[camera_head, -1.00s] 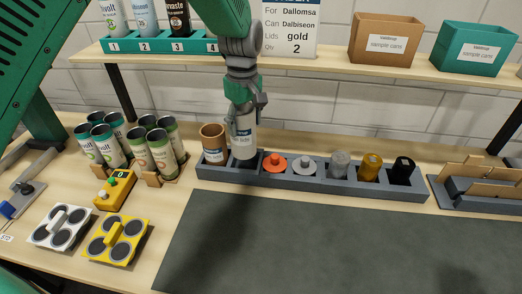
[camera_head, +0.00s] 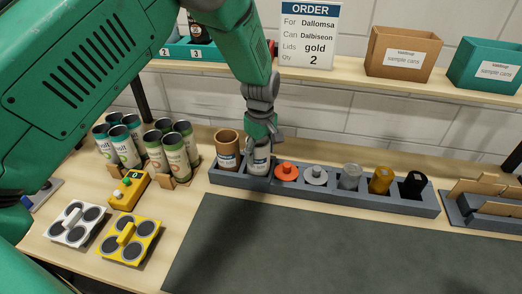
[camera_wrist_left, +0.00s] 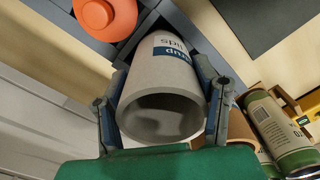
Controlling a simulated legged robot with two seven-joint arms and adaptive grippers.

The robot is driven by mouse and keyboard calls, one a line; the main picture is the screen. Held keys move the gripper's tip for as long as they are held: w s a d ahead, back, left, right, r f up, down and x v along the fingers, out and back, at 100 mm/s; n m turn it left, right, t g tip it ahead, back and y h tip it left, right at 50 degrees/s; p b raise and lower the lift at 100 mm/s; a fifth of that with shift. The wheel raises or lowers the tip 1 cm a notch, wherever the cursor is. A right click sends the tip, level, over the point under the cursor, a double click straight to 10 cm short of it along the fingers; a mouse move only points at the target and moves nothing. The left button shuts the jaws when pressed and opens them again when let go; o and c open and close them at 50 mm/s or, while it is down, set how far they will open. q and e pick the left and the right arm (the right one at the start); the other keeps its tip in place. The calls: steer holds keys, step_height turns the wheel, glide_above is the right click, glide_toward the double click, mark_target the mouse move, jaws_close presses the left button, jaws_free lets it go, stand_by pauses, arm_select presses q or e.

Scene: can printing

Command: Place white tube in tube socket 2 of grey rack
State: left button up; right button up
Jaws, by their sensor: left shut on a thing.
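The white tube (camera_head: 260,161) has a dark blue label band and stands upright in the second socket from the left of the grey rack (camera_head: 330,197), right beside the brown tube (camera_head: 227,152). Its lower end is hidden by the socket wall. My left gripper (camera_head: 261,138) is above the rack, shut around the tube's upper part. In the left wrist view the white tube (camera_wrist_left: 160,112) sits between the two fingers, its open end facing the camera and its far end at the rack. My right gripper is out of view.
Orange (camera_head: 287,172), grey (camera_head: 314,175), clear, gold and black items fill the sockets to the right. Printed cans (camera_head: 175,150) stand left of the rack. A dark mat (camera_head: 330,250) in front is clear. A shelf (camera_head: 370,80) runs behind.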

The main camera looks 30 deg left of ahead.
arm_select(q)
steer(key=o, duration=1.2)
steer(key=shift+a, duration=0.15)
steer(key=shift+c, duration=0.2)
steer(key=shift+r, duration=0.3)
step_height(320, 180, up, 12)
steer(key=b, duration=0.1)
steer(key=shift+f+b, duration=0.25)
steer(key=shift+b, duration=0.1)
